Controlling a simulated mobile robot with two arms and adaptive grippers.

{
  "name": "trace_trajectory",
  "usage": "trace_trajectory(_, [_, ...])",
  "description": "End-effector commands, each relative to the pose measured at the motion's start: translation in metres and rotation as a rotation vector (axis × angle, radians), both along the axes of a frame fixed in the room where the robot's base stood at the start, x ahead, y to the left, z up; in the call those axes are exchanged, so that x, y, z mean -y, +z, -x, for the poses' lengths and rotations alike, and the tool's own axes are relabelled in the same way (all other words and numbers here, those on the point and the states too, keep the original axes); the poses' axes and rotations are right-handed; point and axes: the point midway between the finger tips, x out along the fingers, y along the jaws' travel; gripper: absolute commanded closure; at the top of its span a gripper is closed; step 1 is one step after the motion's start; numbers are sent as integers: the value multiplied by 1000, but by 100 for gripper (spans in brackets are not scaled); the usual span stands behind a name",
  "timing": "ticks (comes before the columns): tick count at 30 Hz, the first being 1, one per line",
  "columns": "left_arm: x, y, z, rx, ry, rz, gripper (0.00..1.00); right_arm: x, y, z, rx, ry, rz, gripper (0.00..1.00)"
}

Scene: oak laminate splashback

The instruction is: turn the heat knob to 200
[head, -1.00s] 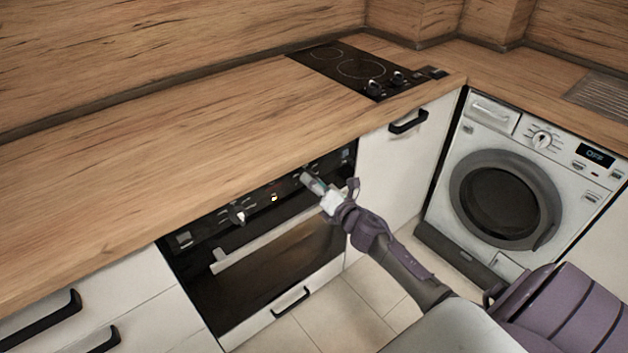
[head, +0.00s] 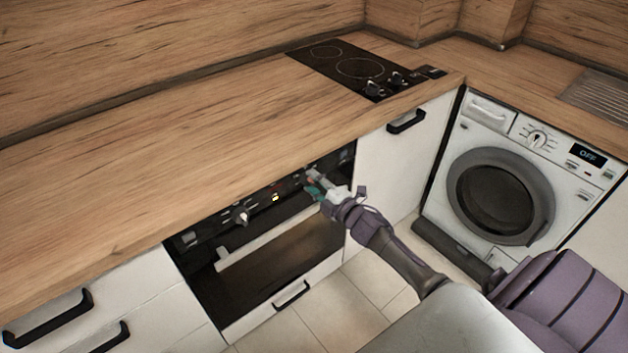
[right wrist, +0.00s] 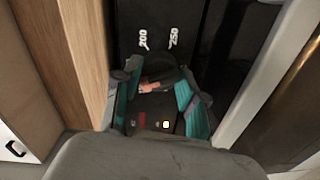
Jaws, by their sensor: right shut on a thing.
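The heat knob (right wrist: 163,74) is a dark round knob on the black oven control panel (head: 258,207). The marks 200 (right wrist: 143,39) and 250 (right wrist: 174,38) show on the panel just beyond it in the right wrist view. My right gripper (right wrist: 158,82) has its teal fingers on both sides of the knob and is shut on it. In the head view my right gripper (head: 313,180) reaches the right part of the panel and covers the knob. I cannot read the knob's exact setting. My left gripper is not in view.
Another oven knob (head: 241,215) and a small lit display (head: 275,198) are left of my gripper. The oven handle (head: 250,246) runs just below the panel, and the wooden worktop (head: 170,165) overhangs above. A washing machine (head: 540,165) stands at the right.

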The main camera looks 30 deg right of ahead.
Motion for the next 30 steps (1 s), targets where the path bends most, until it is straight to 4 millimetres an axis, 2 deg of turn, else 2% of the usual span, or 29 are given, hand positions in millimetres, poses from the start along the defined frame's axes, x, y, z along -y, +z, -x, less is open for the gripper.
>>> trace_trajectory(15, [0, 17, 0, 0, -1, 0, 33, 2, 0, 0, -41, -2, -488, 94])
trace_trajectory(30, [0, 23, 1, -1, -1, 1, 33, 1, -2, 0, -78, -2, -959, 94])
